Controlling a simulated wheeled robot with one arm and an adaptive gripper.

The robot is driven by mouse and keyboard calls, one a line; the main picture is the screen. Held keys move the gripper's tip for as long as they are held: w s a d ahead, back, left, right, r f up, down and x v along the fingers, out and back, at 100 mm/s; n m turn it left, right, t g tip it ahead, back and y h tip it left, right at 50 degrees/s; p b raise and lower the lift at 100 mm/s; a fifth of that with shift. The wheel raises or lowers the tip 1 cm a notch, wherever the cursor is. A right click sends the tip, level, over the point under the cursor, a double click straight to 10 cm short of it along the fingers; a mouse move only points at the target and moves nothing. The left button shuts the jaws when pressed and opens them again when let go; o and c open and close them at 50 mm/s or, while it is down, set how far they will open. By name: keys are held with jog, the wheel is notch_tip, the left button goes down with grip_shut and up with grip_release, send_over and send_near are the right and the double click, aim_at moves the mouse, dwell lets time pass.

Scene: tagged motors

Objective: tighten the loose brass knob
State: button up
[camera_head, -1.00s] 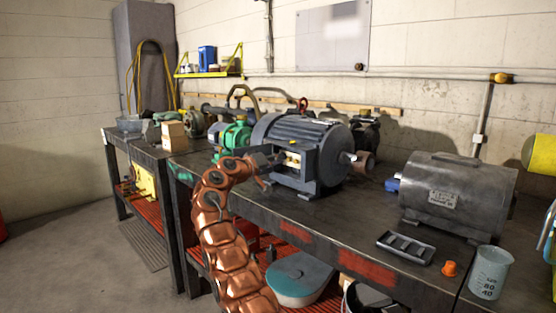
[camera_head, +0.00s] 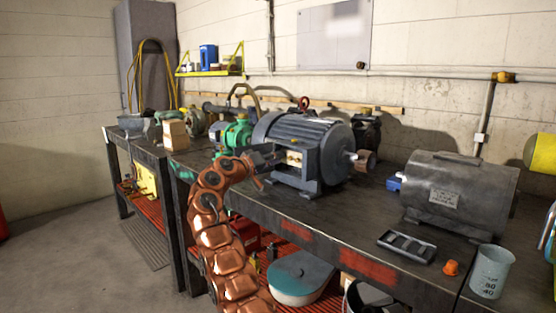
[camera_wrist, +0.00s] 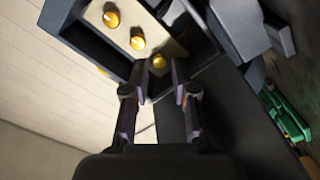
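The big grey motor (camera_head: 305,145) stands on the workbench in the head view, with an open terminal box (camera_head: 293,158) on its side. In the wrist view several brass knobs sit on the box's pale plate (camera_wrist: 160,22): an upper one (camera_wrist: 111,19), a middle one (camera_wrist: 138,42) and a lower one (camera_wrist: 159,61). I cannot tell by looking which is loose. My gripper (camera_wrist: 158,69) is open, its fingertips on either side of the lower knob with gaps visible. It also shows in front of the box in the head view (camera_head: 264,160).
A green pump (camera_head: 236,134) stands left of the motor. A dark grey cylinder-shaped motor (camera_head: 458,192), a black tray (camera_head: 406,246), an orange cap (camera_head: 450,268) and a beaker (camera_head: 490,270) are to the right. The box walls (camera_wrist: 63,14) rise close around the knobs.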

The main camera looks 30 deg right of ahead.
jog(key=v, duration=1)
jog(key=shift+a, duration=0.35)
jog(key=shift+s, duration=0.15)
